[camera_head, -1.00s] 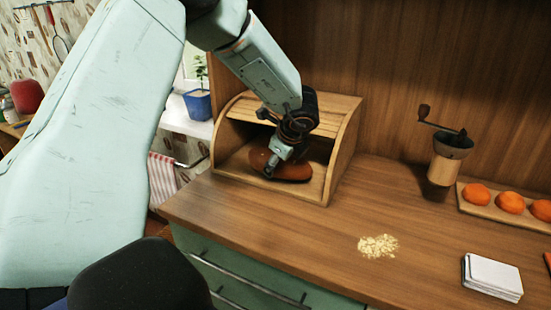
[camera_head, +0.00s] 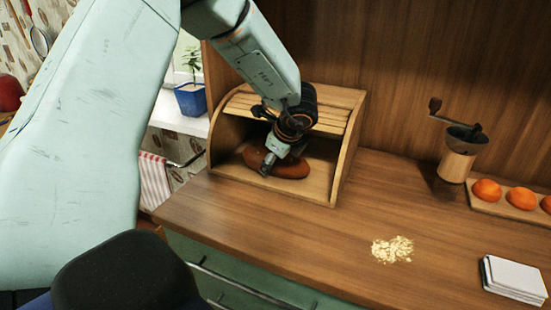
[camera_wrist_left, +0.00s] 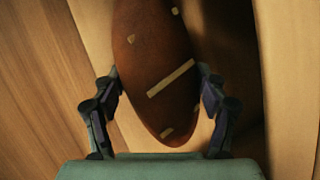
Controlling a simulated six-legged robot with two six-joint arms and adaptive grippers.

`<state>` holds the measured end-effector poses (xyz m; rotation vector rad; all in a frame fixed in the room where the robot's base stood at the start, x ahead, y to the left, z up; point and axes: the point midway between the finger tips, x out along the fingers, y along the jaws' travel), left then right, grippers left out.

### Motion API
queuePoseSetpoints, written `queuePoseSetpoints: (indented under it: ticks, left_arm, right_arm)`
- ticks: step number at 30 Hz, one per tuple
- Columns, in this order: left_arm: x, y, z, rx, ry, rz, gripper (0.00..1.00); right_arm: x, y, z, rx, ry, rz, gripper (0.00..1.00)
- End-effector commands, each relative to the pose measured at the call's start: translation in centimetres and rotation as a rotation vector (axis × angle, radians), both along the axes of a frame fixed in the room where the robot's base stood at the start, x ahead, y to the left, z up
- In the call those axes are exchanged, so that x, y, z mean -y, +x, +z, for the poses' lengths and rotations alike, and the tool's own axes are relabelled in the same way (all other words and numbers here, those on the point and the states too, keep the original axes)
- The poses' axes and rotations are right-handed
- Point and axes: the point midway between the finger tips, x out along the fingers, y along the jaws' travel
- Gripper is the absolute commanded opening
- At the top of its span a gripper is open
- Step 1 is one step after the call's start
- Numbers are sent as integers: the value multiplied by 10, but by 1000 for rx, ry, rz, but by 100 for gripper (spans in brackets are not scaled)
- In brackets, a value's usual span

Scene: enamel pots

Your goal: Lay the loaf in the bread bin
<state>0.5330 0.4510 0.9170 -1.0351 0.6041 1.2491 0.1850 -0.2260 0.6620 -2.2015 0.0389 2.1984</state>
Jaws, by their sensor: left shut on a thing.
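The brown loaf (camera_head: 290,168) lies inside the open wooden bread bin (camera_head: 335,165), at its floor or just above it; I cannot tell which. My left gripper (camera_head: 270,163) reaches in through the bin's front opening and is shut on the loaf near one end. In the left wrist view the loaf (camera_wrist_left: 158,70), with pale score marks, sits between both fingers of the left gripper (camera_wrist_left: 160,98). The slatted lid of the bin is rolled up at the top. The arm hides part of the opening. My right gripper is not in view.
The counter (camera_head: 300,230) in front of the bin is clear apart from a patch of crumbs or flakes (camera_head: 392,249). A coffee grinder (camera_head: 459,150), a board of orange fruits (camera_head: 520,197) and a white stack (camera_head: 514,277) are at right. A potted plant (camera_head: 190,98) stands behind left.

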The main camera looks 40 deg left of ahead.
Motion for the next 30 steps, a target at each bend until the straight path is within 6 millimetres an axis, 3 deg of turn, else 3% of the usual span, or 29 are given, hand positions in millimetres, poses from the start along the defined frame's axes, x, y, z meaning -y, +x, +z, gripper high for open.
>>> queuePoseSetpoints:
  ticks: [5, 6, 12, 14, 25, 30]
  left_arm:
    - [0, 1, -4, 2, 1, -1, 19]
    - [0, 1, -5, 0, 0, 0, 74]
    - [-1, 1, -4, 0, 0, 0, 91]
    - [-1, 1, -4, 0, 0, 0, 96]
    - [-3, 2, -3, 0, 0, 0, 96]
    - [2, 0, 11, 2, 2, -2, 96]
  right_arm:
    - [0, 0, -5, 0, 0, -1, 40]
    - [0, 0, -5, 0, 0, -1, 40]
    - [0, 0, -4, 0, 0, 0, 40]
    - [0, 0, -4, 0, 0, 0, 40]
    - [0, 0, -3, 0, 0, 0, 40]
    - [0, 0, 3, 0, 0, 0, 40]
